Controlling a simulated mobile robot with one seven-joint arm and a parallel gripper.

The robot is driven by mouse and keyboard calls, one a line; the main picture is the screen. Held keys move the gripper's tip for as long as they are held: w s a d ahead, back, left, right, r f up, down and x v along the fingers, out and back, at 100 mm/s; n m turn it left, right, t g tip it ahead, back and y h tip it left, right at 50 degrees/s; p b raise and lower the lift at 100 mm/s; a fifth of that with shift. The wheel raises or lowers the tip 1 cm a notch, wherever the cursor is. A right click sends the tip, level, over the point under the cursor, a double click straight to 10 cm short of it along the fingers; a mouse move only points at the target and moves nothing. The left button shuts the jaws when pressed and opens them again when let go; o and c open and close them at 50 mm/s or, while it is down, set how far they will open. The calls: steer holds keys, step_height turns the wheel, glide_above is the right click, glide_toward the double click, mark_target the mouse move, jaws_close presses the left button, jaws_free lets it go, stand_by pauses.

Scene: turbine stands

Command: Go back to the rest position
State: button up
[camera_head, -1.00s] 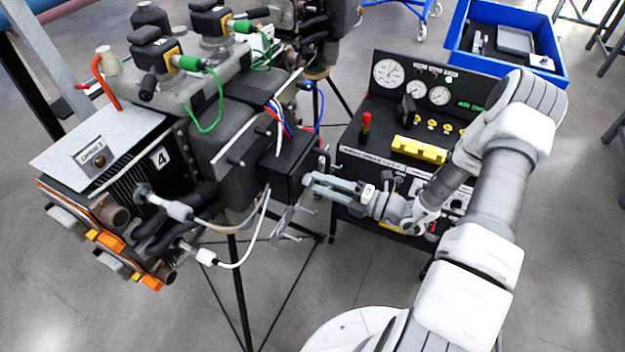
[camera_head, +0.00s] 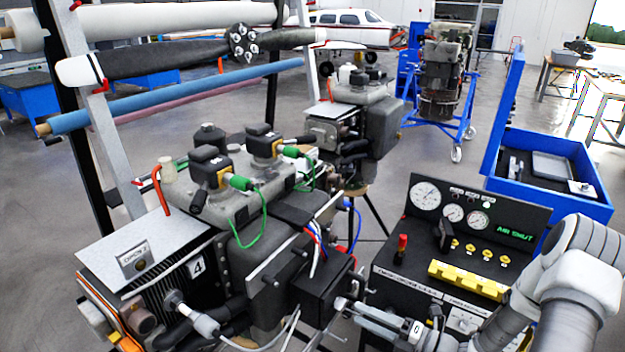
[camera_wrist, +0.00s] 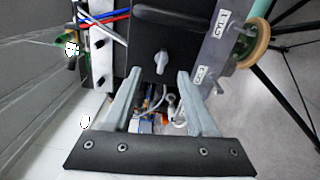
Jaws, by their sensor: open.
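My gripper (camera_wrist: 163,95) is open in the wrist view, with its two grey fingers apart and nothing between them. A black box with a grey knob (camera_wrist: 162,60) lies beyond the fingertips. In the head view my gripper (camera_head: 345,305) is low in the picture, just right of the black box (camera_head: 322,290) on the engine stand marked 4. I cannot tell whether the fingers touch the box.
The engine unit (camera_head: 195,265) fills the left. A black gauge panel (camera_head: 465,215) with a yellow block (camera_head: 468,279) stands to the right. A blue crate (camera_head: 560,190) stands behind it. Another engine (camera_head: 445,65) on a blue stand is farther back.

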steer(key=s+a+r+n+g+h+b, duration=0.1)
steer(key=s+a+r+n+g+h, duration=0.35)
steer(key=n, duration=0.65)
steer(key=s+a+r+n+g+h+b, duration=0.1)
steer(key=s+a+r+n+g+b, duration=0.1)
steer(key=s+r+n+g, duration=0.75)
steer(key=s+d+r+n+t+h+b, duration=0.1)
steer(key=s+d+r+n+t+h, duration=0.1)
steer(key=n, duration=0.8)
steer(key=s+d+r+n+t+h+b, duration=0.2)
steer(key=r+n+t+h, duration=0.3)
steer(key=n, duration=0.6)
steer(key=shift+s+d+r+t+h, duration=0.3)
steer(key=shift+s+d+t+h, duration=0.4)
steer(key=shift+t+h, duration=0.45)
